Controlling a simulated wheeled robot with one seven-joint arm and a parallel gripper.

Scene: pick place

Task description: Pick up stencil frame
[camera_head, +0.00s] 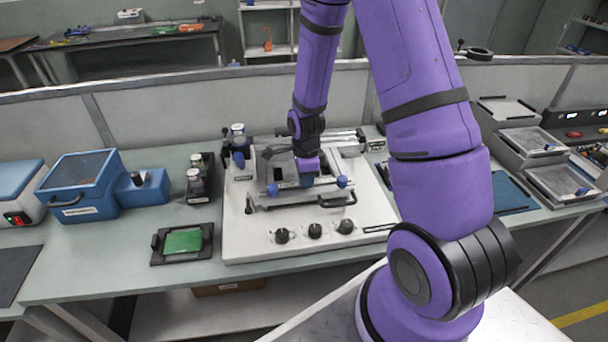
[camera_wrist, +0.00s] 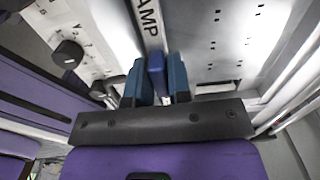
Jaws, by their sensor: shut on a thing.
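The stencil frame (camera_wrist: 230,50) shows in the wrist view as a pale metal sheet with small dark slots. In the head view it appears to lie in the white printer (camera_head: 240,225), mostly hidden by my gripper and the printer's parts. My gripper (camera_head: 306,180) points down at the printer's middle, between two blue knobs (camera_head: 342,182). In the wrist view the two teal fingers of my gripper (camera_wrist: 155,80) are shut on a blue tab (camera_wrist: 155,66), which seems to belong to the frame. A strip lettered "AMP" runs just beyond the tab. I cannot tell if the frame is lifted.
A green board (camera_head: 183,241) sits in a black holder left of the printer. Jars (camera_head: 194,184) and a blue box (camera_head: 82,184) stand farther left. Racks with framed screens (camera_head: 531,141) are at the right. A low partition (camera_head: 180,105) runs behind the bench.

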